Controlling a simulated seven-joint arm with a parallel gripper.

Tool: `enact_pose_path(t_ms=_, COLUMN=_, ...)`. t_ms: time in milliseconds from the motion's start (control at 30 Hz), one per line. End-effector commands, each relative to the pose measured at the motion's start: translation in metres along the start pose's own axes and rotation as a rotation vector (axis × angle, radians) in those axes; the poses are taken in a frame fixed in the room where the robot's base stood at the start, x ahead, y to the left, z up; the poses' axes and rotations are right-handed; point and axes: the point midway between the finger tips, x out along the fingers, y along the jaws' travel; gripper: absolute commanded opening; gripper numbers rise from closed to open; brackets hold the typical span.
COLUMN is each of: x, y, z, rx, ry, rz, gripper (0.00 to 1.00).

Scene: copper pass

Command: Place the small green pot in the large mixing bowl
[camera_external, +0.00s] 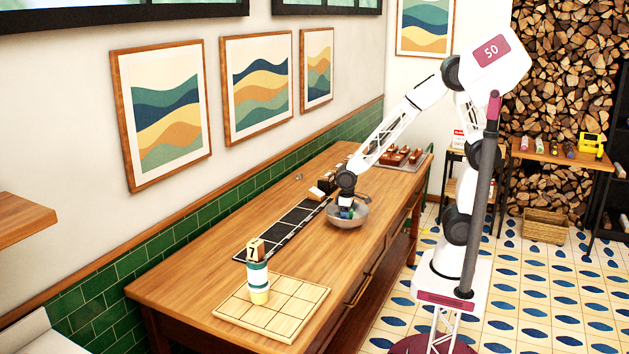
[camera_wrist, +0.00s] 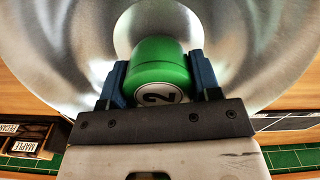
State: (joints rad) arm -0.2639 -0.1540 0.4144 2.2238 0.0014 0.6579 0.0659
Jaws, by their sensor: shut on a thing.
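The small green pot (camera_wrist: 158,64) is between the two blue fingers of my gripper (camera_wrist: 160,75) in the wrist view. It has a white round label with a "2" on its side. My gripper is shut on it. The large metal mixing bowl (camera_wrist: 75,60) surrounds the pot in the wrist view, and the pot appears inside its rim. In the external view my gripper (camera_external: 345,208) reaches down into the bowl (camera_external: 360,216) on the wooden counter. Whether the pot touches the bowl's bottom cannot be told.
A dark strip of tiles (camera_external: 285,230) lies left of the bowl, with small labelled boxes (camera_external: 327,186) behind it. A wooden grid board (camera_external: 270,306) with a stacked cup and block (camera_external: 258,275) stands at the near end. A tray of brown items (camera_external: 402,157) is at the far end.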

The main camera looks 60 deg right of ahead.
Motion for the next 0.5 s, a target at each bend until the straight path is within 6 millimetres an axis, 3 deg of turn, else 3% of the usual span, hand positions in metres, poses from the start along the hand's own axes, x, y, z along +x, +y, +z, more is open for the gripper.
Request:
enact_pose_path(t_ms=133, x=0.0093, y=0.0, z=0.0, rx=0.0, ry=0.0, rz=0.0, gripper=0.3)
enact_pose_path(t_ms=500, x=0.0115, y=0.0, z=0.0001, rx=0.0, ry=0.0, rz=0.0, gripper=0.3)
